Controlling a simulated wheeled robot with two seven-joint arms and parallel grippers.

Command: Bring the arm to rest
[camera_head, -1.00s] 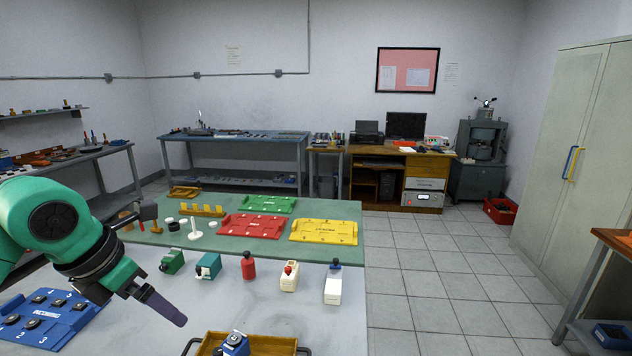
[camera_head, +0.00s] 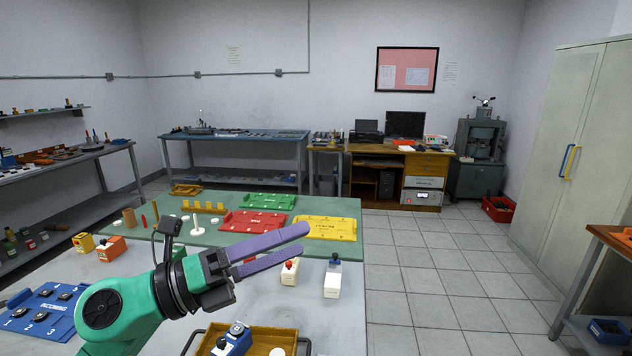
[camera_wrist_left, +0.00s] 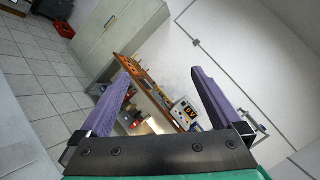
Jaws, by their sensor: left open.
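My left arm comes in from the lower left in the head view. Its gripper (camera_head: 305,243) has purple fingers, apart and empty, held level above the near table and pointing right. In the left wrist view the two fingers (camera_wrist_left: 160,85) stand wide apart with nothing between them; the room's cabinet, floor and a side bench show beyond. The gripper hides part of the table, including most of a red bottle-like piece behind it. My right gripper is not in view.
Red (camera_head: 253,222), green (camera_head: 270,201) and yellow (camera_head: 323,228) plates lie behind.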

